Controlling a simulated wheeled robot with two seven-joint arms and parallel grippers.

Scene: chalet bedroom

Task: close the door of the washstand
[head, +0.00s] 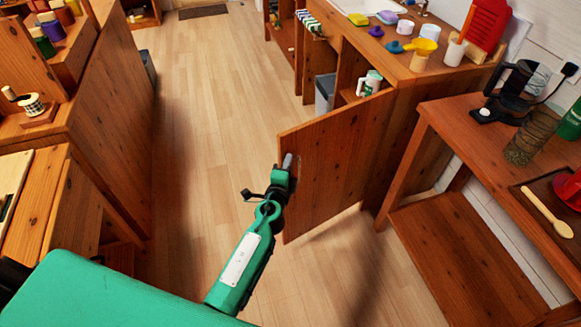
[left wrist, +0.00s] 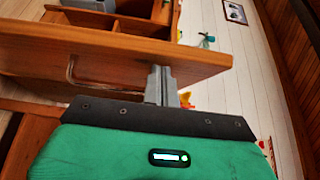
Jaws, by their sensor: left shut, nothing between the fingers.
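The washstand (head: 404,78) stands at the right in the head view. Its wooden door (head: 335,160) stands wide open, jutting into the room with its free edge to the left. My left gripper (head: 287,163) is shut and empty, by the door's near face close to the free edge. In the left wrist view, the closed fingers (left wrist: 162,86) are against or very near the door (left wrist: 110,52), seen along its edge; contact is hard to tell. The open compartment shows a white and green mug (head: 369,83) and a grey bin (head: 325,93). My right gripper is not in view.
A wooden side table (head: 437,112) with a coffee maker (head: 508,88) stands right of the door. Wooden cabinets (head: 112,110) line the left. The plank floor (head: 215,90) between them is clear. A yellow scoop (head: 421,46) and cups stand on the washstand top.

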